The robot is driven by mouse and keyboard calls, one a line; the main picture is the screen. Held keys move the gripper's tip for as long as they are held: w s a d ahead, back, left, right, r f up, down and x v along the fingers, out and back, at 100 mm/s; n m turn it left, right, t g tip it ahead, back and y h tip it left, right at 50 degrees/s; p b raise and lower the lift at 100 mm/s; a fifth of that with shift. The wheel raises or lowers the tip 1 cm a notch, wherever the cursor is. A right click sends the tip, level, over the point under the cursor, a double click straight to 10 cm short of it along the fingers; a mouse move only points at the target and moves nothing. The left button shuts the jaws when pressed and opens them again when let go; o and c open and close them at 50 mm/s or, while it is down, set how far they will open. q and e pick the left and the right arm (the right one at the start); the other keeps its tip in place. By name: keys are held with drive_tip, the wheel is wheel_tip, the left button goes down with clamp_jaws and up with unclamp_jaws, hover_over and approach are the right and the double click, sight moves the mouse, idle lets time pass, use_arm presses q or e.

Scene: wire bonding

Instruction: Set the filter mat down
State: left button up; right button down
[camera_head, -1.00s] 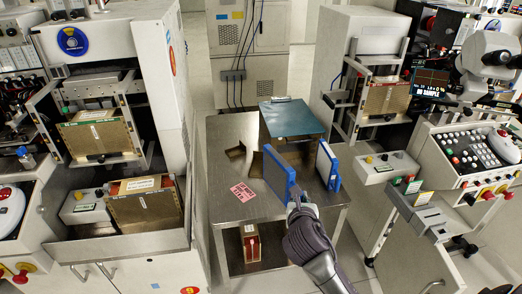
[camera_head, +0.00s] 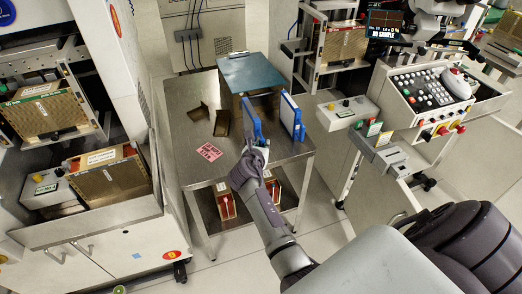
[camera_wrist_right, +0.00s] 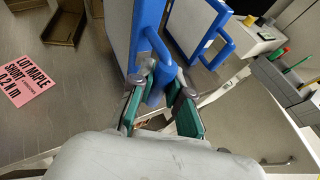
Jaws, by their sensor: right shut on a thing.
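A blue-framed panel with a blue handle, which I take as the filter mat (camera_head: 250,119), stands upright over the metal table (camera_head: 192,177), in front of the teal-topped box. My right gripper (camera_head: 257,153) is at its near edge. In the right wrist view, the gripper's fingers (camera_wrist_right: 160,93) are closed on the handle (camera_wrist_right: 159,52) of the mat (camera_wrist_right: 117,35). I cannot tell whether its bottom edge touches the table. A second blue-framed panel (camera_head: 291,114) with a handle stands just to the right, apart from it. My left gripper is not in view.
The teal-topped box (camera_head: 250,74) is at the table's back. Small brown trays (camera_head: 222,123) and a pink card (camera_head: 209,151) lie left of the mat. Boxes (camera_head: 224,204) stand on the lower shelf. Machines flank the table; its front left is bare.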

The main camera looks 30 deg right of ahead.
drive_tip(key=shift+f, duration=1.4)
drive_tip(key=shift+f+b, duration=0.1)
drive_tip(key=shift+b, duration=0.2)
drive_tip(key=c, duration=1.1)
unclamp_jaws()
